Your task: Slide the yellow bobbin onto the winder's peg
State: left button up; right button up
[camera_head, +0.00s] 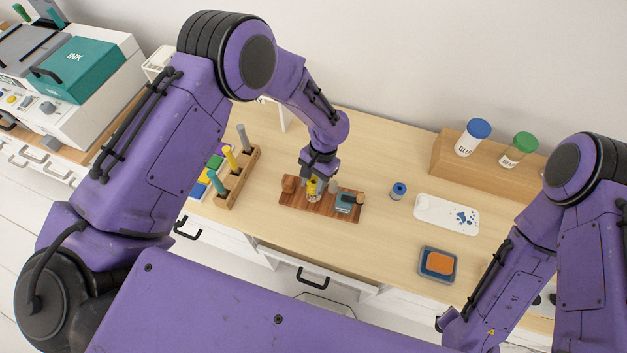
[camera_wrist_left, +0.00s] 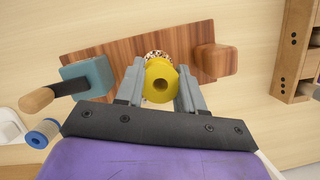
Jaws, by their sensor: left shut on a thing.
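My left gripper (camera_head: 316,184) is shut on the yellow bobbin (camera_wrist_left: 162,88), whose round flange and centre hole face the left wrist camera. In the head view the bobbin (camera_head: 311,187) shows small between the fingers. It is over the winder's striped wooden board (camera_head: 296,204), between a wooden block (camera_head: 288,185) and a teal block (camera_head: 346,201). A speckled pale part (camera_wrist_left: 156,54) shows just beyond the bobbin. The peg cannot be made out, and I cannot tell whether the bobbin is around it.
The teal block carries a wooden-handled crank (camera_wrist_left: 38,99). A blue bobbin (camera_head: 398,190) stands to the right on the desk. A rack of coloured pegs (camera_head: 238,178) stands left. A white tray (camera_head: 447,214) and an orange pad (camera_head: 438,263) lie farther right.

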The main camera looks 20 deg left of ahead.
aim_at(315, 182)
pick_arm(q)
jog(key=shift+f+b, duration=1.15)
jog(key=shift+f, duration=0.5)
jog(key=o, duration=1.1)
jog(key=b+v, duration=0.2)
jog(key=v, duration=0.8)
jog(key=shift+r, duration=0.25)
